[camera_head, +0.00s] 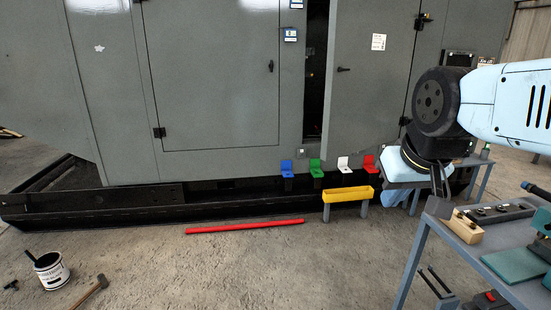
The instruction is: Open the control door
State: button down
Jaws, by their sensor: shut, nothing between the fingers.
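The grey enclosure (215,160) stands across the back. Its right-hand door (372,95) is ajar, with a dark narrow gap along its left edge and a black handle (343,69) near that edge. A white label is on its upper part. The left door (210,85) is shut, with a handle (270,66) at its right. I see no label naming either one the control door. My gripper (440,186) points down at the right, shut and empty, apart from the doors and near the side table's corner. The enclosure's inside is mostly hidden in shadow.
A side table (465,262) with tools stands at the right. A yellow trough (348,196) and blue, green, white and red holders line the enclosure's base. A red bar (245,227), paint can (51,271) and hammer (89,293) lie on the floor. The middle floor is clear.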

aim_at(364, 104)
jog(key=i, duration=3.65)
jog(key=u, duration=0.05)
